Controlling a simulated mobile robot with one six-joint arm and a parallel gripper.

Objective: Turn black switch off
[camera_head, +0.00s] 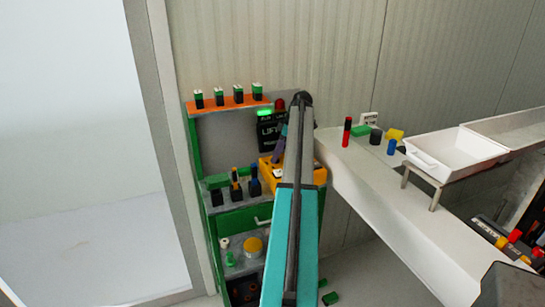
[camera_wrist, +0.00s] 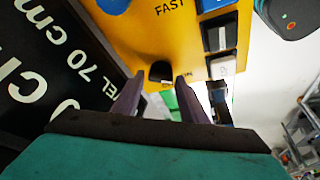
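In the wrist view, a small black switch (camera_wrist: 160,72) sticks out near the edge of a yellow control box (camera_wrist: 165,35) with "FAST" printed on it. My gripper (camera_wrist: 160,78) has its two purple-grey fingers apart, with one tip on each side of the switch. I cannot tell whether either tip touches it. In the head view, the yellow box (camera_head: 308,177) sits on the green shelf unit, partly behind my arm. A finger of my gripper (camera_head: 280,145) shows just above the box. The black switch cannot be made out there.
A black "LIFT" sign (camera_head: 268,132) stands close behind the box; in the wrist view the sign (camera_wrist: 50,70) lies close on the left. Several green-topped black items stand on an orange shelf (camera_head: 230,105). A white tray (camera_head: 455,155) is on the right.

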